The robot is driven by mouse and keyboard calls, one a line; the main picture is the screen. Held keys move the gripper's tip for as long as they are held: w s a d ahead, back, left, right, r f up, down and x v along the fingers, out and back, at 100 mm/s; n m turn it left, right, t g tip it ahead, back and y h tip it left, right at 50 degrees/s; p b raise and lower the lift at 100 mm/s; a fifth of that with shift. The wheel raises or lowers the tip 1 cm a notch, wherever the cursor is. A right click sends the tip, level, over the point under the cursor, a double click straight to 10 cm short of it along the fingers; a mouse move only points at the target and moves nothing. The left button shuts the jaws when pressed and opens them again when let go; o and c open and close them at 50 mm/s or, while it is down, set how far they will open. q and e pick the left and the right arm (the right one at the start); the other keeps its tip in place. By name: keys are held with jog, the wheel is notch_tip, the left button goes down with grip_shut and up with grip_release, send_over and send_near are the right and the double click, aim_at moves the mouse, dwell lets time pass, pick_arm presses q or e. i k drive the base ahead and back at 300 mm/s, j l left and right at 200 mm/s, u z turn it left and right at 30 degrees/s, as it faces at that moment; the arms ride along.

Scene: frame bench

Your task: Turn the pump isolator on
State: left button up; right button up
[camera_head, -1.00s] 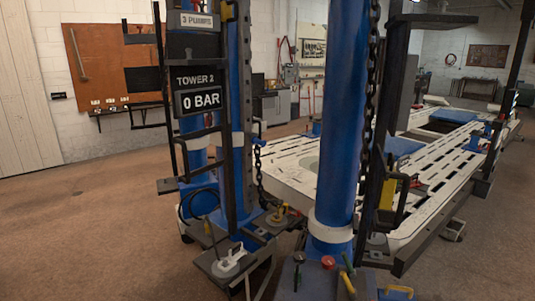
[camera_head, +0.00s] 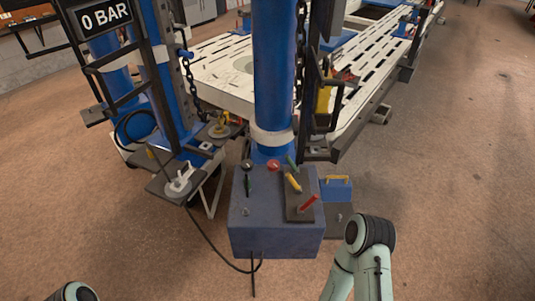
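The pump console (camera_head: 275,242) is a dark blue-grey box at the foot of the blue column. Only parts of my arms show at the bottom left and lower right. Neither gripper is in view.
A sign (camera_head: 104,17) reads 0 BAR. A black hose (camera_head: 205,240) runs along the floor to the console. A blue box with a yellow handle (camera_head: 337,187) stands right of the console. The white slotted bench (camera_head: 215,72) lies behind. Floor in front is clear.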

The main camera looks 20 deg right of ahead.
aim_at(273, 165)
jog(key=i+z, duration=0.2)
jog(key=z, duration=0.2)
jog(key=i+j+z, duration=0.15)
jog(key=z, duration=0.3)
